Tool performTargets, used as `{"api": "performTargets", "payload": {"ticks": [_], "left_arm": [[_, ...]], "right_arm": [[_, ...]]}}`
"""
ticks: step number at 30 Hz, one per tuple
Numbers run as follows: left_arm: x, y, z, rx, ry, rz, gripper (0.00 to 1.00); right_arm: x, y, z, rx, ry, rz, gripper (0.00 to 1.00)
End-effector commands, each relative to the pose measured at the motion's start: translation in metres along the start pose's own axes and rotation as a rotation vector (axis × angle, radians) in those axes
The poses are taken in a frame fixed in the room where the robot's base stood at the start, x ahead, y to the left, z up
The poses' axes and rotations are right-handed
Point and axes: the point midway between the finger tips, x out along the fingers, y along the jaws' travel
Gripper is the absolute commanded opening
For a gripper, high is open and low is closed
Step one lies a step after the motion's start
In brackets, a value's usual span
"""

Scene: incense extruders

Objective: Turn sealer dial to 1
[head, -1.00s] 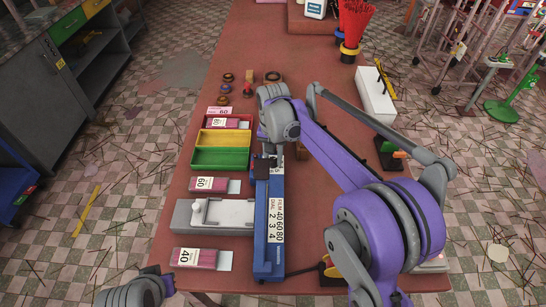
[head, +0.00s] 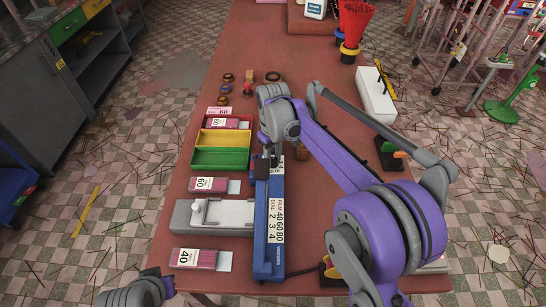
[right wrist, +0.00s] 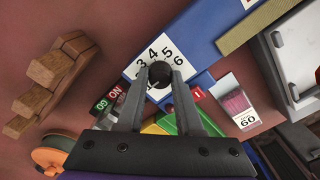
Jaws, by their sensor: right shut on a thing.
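The blue sealer (head: 268,255) lies lengthwise on the table, with a white film-and-dial chart on top. Its dial is at the far end, partly hidden by my right arm in the head view. The knob's pointer cannot be made out. My left gripper (head: 165,286) is at the bottom left, away from the sealer; its jaws are unclear.
Left of the sealer are a grey-white plate (head: 235,213), pink packs marked 60 (head: 204,185) and 40 (head: 195,258), and yellow and green trays (head: 221,158).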

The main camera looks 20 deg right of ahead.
Motion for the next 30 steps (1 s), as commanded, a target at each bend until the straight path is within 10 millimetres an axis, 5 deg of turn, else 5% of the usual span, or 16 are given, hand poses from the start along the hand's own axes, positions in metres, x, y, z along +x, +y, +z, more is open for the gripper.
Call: {"api": "performTargets", "payload": {"ticks": [12,29,30], "left_arm": [[0.0006,0.0,0.0005,0.0,0.0,0.0,0.0],[0.0006,0.0,0.0006,0.0,0.0,0.0,0.0],[0.0006,0.0,0.0006,0.0,0.0,0.0,0.0]], "right_arm": [[-0.0004,0.0002,-0.0002,-0.204,0.001,0.001,0.0],[-0.0004,0.0002,-0.0002,-0.237,0.001,0.001,0.0],[-0.0004,0.0002,-0.0002,-0.237,0.001,0.001,0.37]]}}
